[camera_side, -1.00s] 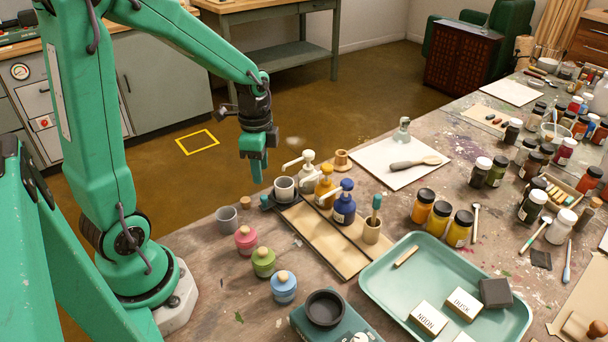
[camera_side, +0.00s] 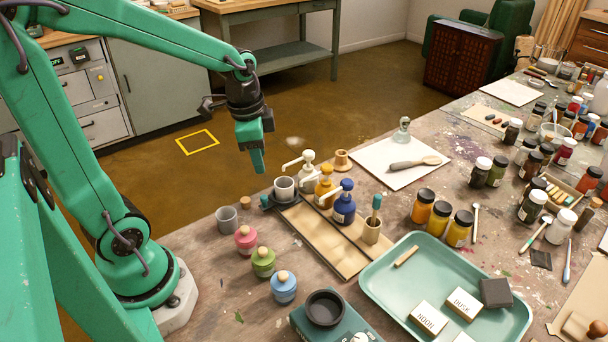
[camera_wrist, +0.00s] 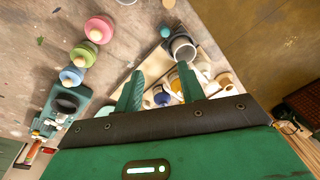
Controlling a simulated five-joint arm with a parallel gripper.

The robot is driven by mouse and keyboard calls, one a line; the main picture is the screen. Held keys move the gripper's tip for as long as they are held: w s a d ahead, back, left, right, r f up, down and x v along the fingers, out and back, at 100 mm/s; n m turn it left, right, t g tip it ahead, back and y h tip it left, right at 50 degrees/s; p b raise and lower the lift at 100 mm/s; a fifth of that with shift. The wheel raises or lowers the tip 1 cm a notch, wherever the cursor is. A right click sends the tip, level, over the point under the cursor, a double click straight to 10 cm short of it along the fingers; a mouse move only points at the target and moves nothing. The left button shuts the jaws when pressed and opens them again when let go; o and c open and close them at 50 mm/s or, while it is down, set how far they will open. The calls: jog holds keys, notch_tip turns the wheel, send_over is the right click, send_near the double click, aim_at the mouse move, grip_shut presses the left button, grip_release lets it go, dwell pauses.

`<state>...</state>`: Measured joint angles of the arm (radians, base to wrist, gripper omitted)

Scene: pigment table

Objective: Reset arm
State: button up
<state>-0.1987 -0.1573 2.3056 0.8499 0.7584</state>
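My gripper (camera_side: 258,168) hangs above the far left edge of the table in the side view, higher than the pump bottles and clear of everything. In the wrist view its two fingers (camera_wrist: 160,72) stand apart with nothing held between them. Below it, a grey cup (camera_side: 284,189) stands at the far end of a wooden board (camera_side: 318,240); the cup also shows in the wrist view (camera_wrist: 183,50). White (camera_side: 307,172), yellow (camera_side: 324,188) and blue (camera_side: 344,207) pump bottles stand in a row along the board.
A second grey cup (camera_side: 227,220) and pink (camera_side: 246,240), green (camera_side: 263,263) and blue (camera_side: 284,287) jars stand left of the board. A green tray (camera_side: 385,265) holds blocks at the right. The air around my gripper is free.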

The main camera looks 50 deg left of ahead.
jog(key=s+d+r+n+t, duration=0.4)
jog(key=s+d+r+n, duration=0.2)
jog(key=s+r, duration=0.1)
jog(key=shift+s+r, duration=0.25)
jog(key=shift+r, duration=0.2)
